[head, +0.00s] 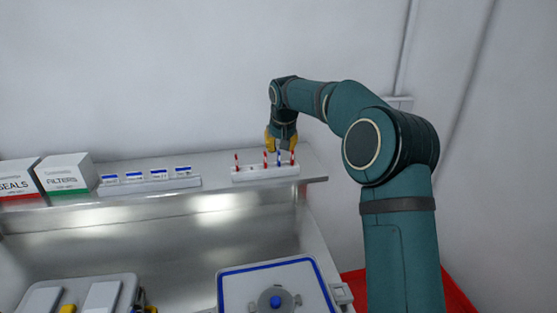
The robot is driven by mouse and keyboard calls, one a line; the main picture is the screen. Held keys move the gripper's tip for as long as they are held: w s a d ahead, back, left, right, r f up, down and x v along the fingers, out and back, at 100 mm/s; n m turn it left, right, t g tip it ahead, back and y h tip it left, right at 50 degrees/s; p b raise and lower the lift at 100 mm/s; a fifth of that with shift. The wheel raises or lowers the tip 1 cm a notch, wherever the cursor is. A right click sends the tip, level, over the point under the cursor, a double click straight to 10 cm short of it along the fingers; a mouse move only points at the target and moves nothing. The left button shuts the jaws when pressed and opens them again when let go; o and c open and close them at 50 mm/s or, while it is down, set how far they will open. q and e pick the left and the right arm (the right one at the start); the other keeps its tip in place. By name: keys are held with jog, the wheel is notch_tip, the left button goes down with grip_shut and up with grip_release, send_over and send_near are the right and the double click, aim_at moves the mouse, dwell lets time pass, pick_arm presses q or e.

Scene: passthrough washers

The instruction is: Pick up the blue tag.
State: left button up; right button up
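A slim blue-and-white striped tag (279,159) stands upright in a white holder (262,173) on the shelf. Red-and-white striped tags stand beside it, one on its left (265,159), one on its right (292,158), and one farther left (236,161). My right gripper (281,146) points down just above the blue tag. Its yellow fingers are spread apart to either side, so it looks open. I cannot tell whether the fingers touch any tag. My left gripper is not clearly in view.
A strip with several blue-and-white labels (150,183) lies left of the holder. Two boxes, FILTERS (66,175) and SEALS (18,180), stand farther left. A blue-edged panel (240,290) is below, and a red bin (458,300) is at lower right.

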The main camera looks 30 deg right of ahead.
aim_at(278, 155)
jog(key=shift+p+x, duration=0.35)
jog(key=shift+x, duration=2.45)
jog(key=shift+w+r, duration=0.1)
grip_shut()
